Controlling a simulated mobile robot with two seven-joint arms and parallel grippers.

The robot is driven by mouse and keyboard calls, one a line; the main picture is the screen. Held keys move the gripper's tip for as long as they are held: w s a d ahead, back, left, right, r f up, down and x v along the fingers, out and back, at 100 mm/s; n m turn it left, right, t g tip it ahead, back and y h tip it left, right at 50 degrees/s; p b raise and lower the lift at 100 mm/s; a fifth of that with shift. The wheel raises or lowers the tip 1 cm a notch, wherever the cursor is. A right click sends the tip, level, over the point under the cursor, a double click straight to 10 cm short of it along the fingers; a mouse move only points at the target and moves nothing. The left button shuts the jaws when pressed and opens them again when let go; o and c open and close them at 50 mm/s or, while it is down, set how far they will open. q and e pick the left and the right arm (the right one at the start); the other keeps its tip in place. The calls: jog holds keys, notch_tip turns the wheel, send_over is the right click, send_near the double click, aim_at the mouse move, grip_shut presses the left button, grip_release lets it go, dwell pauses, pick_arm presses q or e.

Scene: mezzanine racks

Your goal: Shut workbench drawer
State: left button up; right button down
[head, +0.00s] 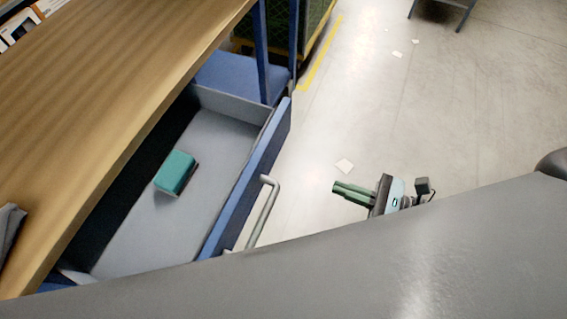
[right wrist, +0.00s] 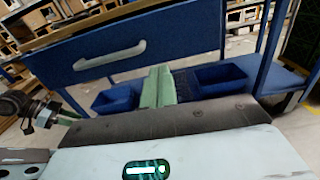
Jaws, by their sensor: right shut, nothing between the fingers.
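The workbench drawer (head: 165,225) is pulled open below the wooden bench top. Its blue front panel (head: 247,180) carries a grey bar handle (head: 264,211). In the right wrist view the drawer front (right wrist: 185,38) and its handle (right wrist: 110,55) face me, upper left. My right gripper (head: 342,192) is shut and empty, to the right of the handle and apart from it. Its green fingers (right wrist: 158,76) point toward the drawer front. A dark mechanism with a green finger at the left of the right wrist view looks like my left gripper (right wrist: 70,112); its jaws are unclear.
A green box (head: 175,172) lies inside the drawer. The wooden bench top (head: 90,110) overhangs it. Blue bench legs (head: 275,50) stand beyond the drawer. Blue bins (right wrist: 220,80) sit lower in the right wrist view. The floor right of the drawer is mostly clear.

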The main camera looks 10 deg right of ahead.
jog(key=p, duration=0.3)
send_near(268, 163)
jog(key=x, duration=0.5)
jog(key=shift+r, duration=0.3)
jog(key=shift+x, duration=0.9)
jog(key=shift+f, duration=0.15)
jog(key=shift+a, duration=0.15)
